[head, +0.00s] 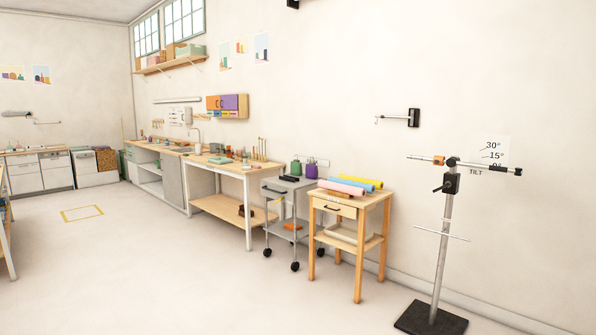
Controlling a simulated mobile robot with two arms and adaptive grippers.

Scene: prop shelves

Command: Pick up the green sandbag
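A small green object (296,167) stands on top of the grey wheeled cart (275,186), close to the wall. It may be the green sandbag, but it is too small to tell for sure. A purple object (311,169) of similar shape is to its right. Neither of my grippers is in view.
A wooden side table (345,203) with coloured rolls (350,186) stands right of the cart. A long workbench (248,184) is to its left. A metal stand (438,245) on a black base (430,319) is at the right. The floor in front is clear, with a yellow marked square (82,213).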

